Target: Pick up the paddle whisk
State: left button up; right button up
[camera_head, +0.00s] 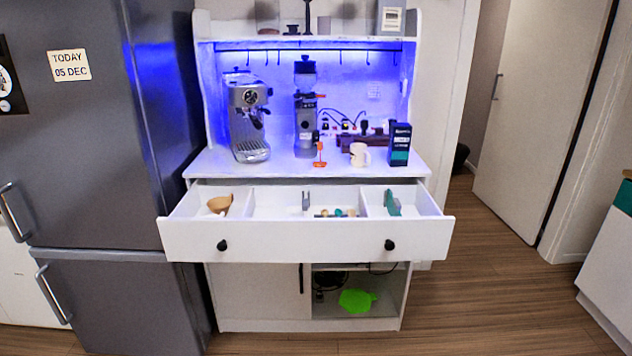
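No gripper of mine shows in the head view. I cannot tell for sure which thing is the paddle whisk. A small upright orange tool (320,155) stands on the white countertop (225,163), in front of the coffee grinder (305,118). The open drawer (300,240) below has compartments. A tan cup-like item (219,204) is in the left one. A thin grey item (306,200) and several small items (336,213) are in the middle one. A green item (392,203) is in the right one. The drawer front hides parts of these.
On the counter stand an espresso machine (247,117), a cream mug (359,154) and a dark teal box (399,145). A grey fridge (100,150) stands close on the left. The drawer juts out over the lower cabinet (250,290). The wooden floor (500,270) is clear at right.

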aim_at(320, 144)
jog(key=i+l+z, duration=0.15)
jog(key=i+z, duration=0.2)
jog(key=i+l+z, duration=0.25)
jog(key=z, duration=0.2)
jog(key=i+l+z, duration=0.1)
jog(key=i+z, duration=0.75)
jog(key=i+j+z, duration=0.1)
jog(key=i+z, duration=0.15)
jog(key=z, duration=0.2)
jog(key=i+l+z, duration=0.2)
jog(key=i, duration=0.7)
jog(key=i+u, duration=0.2)
jog(key=u, duration=0.2)
jog(key=i+u, duration=0.2)
jog(key=u, duration=0.2)
jog(key=i+u, duration=0.15)
jog(key=u, duration=0.2)
